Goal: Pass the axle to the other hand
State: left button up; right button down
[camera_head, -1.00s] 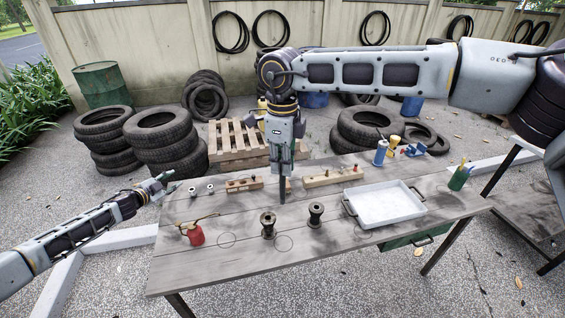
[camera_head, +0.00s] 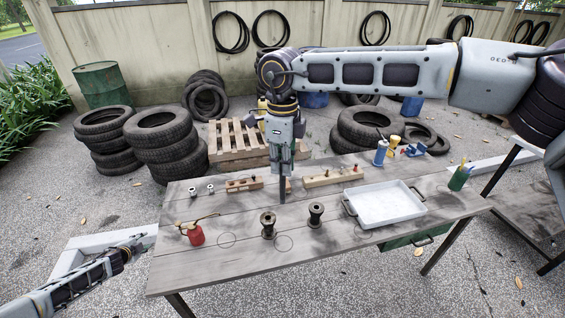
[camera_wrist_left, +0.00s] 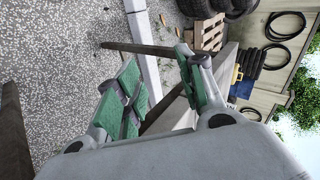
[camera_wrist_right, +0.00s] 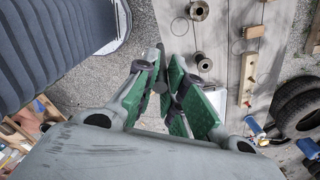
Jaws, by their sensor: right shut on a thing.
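The axle (camera_head: 282,188) is a dark, slim rod hanging upright over the back half of the wooden table (camera_head: 240,265). My right gripper (camera_head: 282,168) points down and is shut on it. In the right wrist view the axle (camera_wrist_right: 160,87) shows end-on between the green-padded fingers (camera_wrist_right: 166,80). I cannot tell whether its lower end touches the table. My left gripper (camera_head: 147,241) is empty, low and off the table's left edge, well apart from the axle. In the left wrist view its fingers (camera_wrist_left: 160,85) are spread open.
On the table stand a red oil can (camera_head: 195,236), two dark spools (camera_head: 268,226) (camera_head: 316,215), a white tray (camera_head: 385,212) and wooden blocks (camera_head: 333,177) (camera_head: 243,184). A green cup (camera_head: 459,179) is at the right end.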

pick_arm(q)
jog(key=s+d+f+g, duration=0.1)
jog(key=s+d+f, duration=0.3)
jog(key=s+f, duration=0.35)
jog(key=s+d+f+g+h, duration=0.1)
jog(key=s+d+f+g, duration=0.1)
jog(key=s+d+f, duration=0.4)
jog(key=s+d+f+g, duration=0.1)
jog(key=s+d+f, duration=0.1)
jog(key=s+f, duration=0.65)
jog(key=s+d+f+n+g, duration=0.1)
jog(key=s+d+f+n, duration=0.2)
jog(key=s+d, duration=0.5)
jog(key=s+d+f+n+g+h, duration=0.1)
jog(key=s+d+f+n, duration=0.3)
jog(key=s+d, duration=0.5)
jog(key=s+d+f+n+g, duration=0.2)
jog(key=s+d+f, duration=0.4)
jog(key=s, duration=0.5)
jog(key=shift+s+d+f+n+g, duration=0.2)
jog(key=shift+s+d+n+g, duration=0.2)
jog(key=shift+d+n, duration=0.6)
jog(key=shift+w+d, duration=0.1)
jog(key=shift+d, duration=0.05)
